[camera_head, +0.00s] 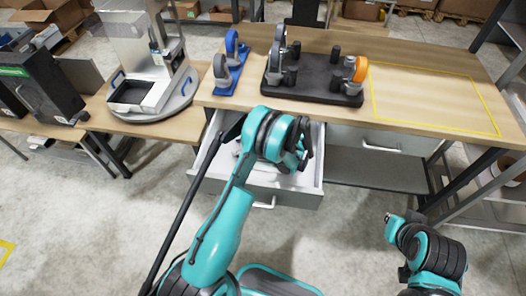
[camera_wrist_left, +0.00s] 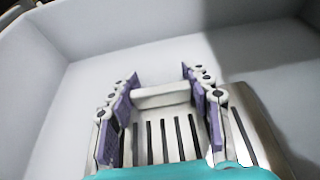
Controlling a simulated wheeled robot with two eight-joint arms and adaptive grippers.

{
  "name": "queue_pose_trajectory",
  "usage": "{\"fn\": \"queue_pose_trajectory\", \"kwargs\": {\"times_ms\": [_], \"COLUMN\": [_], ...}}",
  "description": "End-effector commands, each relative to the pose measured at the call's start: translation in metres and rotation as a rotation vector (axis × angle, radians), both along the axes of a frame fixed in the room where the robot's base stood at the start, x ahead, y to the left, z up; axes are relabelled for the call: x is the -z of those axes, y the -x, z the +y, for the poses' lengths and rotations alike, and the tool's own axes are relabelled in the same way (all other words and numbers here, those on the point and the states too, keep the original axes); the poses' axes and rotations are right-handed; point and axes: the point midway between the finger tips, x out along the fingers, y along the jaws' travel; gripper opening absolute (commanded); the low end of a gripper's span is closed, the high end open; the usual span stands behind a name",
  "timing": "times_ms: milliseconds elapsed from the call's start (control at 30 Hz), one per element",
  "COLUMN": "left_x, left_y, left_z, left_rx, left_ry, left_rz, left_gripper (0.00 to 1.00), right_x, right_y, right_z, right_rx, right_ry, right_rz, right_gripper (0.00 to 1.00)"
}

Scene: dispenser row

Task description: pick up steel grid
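The steel grid (camera_wrist_left: 165,138) is a slotted metal plate lying in the drawer, seen in the left wrist view. A pale bar (camera_wrist_left: 161,96) stands out at its far end. My left gripper (camera_wrist_left: 159,75) is over it, with its purple-padded fingers apart on either side of the bar. I cannot tell whether the pads touch it. In the head view my left arm reaches into the open drawer (camera_head: 314,198) and hides the grid and the fingers. My right arm is at the lower right; its gripper does not show.
Above the drawer, the wooden bench (camera_head: 440,64) carries a black wheel fixture (camera_head: 312,82) and a blue one (camera_head: 231,72). A yellow-outlined area on the right is bare. A dispenser machine (camera_head: 148,80) stands on the left table. The drawer walls rise around the gripper.

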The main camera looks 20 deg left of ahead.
Motion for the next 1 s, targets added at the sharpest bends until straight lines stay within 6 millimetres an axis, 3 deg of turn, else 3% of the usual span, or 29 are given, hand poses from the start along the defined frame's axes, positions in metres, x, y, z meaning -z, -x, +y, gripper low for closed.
{"fn": "queue_pose_trajectory", "kwargs": {"times_ms": [367,567,733,1000], "left_x": [0.000,-0.013,-0.044,-0.118], "left_y": [0.000,0.000,0.000,0.000], "left_z": [0.000,0.000,0.000,0.000], "left_rx": [0.000,0.000,0.000,0.000], "left_ry": [0.001,0.000,0.000,0.000], "left_rz": [0.000,0.000,0.000,0.000], "left_gripper": [0.11,0.10,0.10,0.10], "right_x": [0.000,-0.005,-0.018,-0.043], "right_y": [0.000,0.000,0.000,0.000], "right_z": [0.000,0.000,0.000,0.000], "right_rx": [0.000,0.000,0.000,0.000], "right_ry": [0.000,0.000,0.000,0.000], "right_rz": [0.000,0.000,0.000,0.000], "right_gripper": [0.00,0.00,0.00,0.00]}}
